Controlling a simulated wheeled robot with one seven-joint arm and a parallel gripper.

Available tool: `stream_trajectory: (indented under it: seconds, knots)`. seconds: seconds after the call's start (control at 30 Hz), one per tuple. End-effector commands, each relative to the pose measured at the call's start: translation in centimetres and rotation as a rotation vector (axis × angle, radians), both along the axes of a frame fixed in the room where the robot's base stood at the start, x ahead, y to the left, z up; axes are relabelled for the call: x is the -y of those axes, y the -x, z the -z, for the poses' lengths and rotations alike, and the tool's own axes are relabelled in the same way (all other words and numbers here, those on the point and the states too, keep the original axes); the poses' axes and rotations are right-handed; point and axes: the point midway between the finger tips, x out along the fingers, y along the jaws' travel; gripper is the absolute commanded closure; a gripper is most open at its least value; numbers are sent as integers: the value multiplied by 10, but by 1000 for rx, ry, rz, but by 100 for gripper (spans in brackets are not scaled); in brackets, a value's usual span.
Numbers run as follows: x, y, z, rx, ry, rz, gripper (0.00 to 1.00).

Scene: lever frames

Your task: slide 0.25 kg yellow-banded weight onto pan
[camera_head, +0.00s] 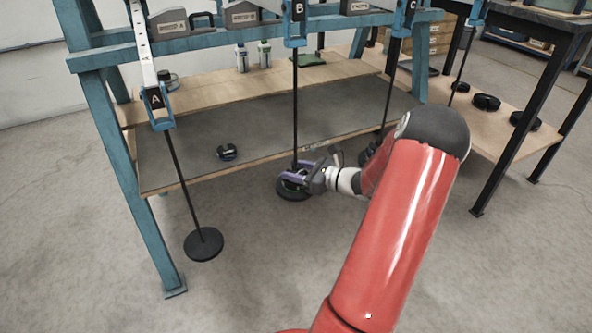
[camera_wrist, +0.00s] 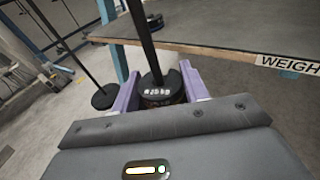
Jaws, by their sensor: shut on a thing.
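My gripper (camera_head: 297,182) is at the lower end of the middle hanger rod (camera_head: 295,110), marked B. In the wrist view its purple fingers (camera_wrist: 160,84) are shut on a dark round weight (camera_wrist: 163,96) with white lettering on top. The rod (camera_wrist: 146,45) meets the weight's top at its far side; I cannot tell whether it sits fully in a slot. No yellow band shows clearly. The hanger's dark round pan (camera_head: 290,195) shows just below my gripper. I cannot tell whether the weight touches it.
Hanger A's pan (camera_head: 203,244) hangs empty at left; it also shows in the wrist view (camera_wrist: 104,99). A small dark weight (camera_head: 227,152) lies on the grey shelf (camera_head: 270,125), whose front edge is close to rod B. Several dark weights (camera_head: 486,102) lie on the right bench's lower shelf.

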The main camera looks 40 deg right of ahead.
Motion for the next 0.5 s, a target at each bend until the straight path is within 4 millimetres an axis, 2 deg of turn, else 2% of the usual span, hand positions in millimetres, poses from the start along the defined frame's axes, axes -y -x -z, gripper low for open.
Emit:
stream_trajectory:
  seconds: [0.4,0.43,0.5]
  knots:
    - [0,0,3,1,1,0,78]
    - [0,0,3,1,1,0,54]
    - [0,0,3,1,0,0,45]
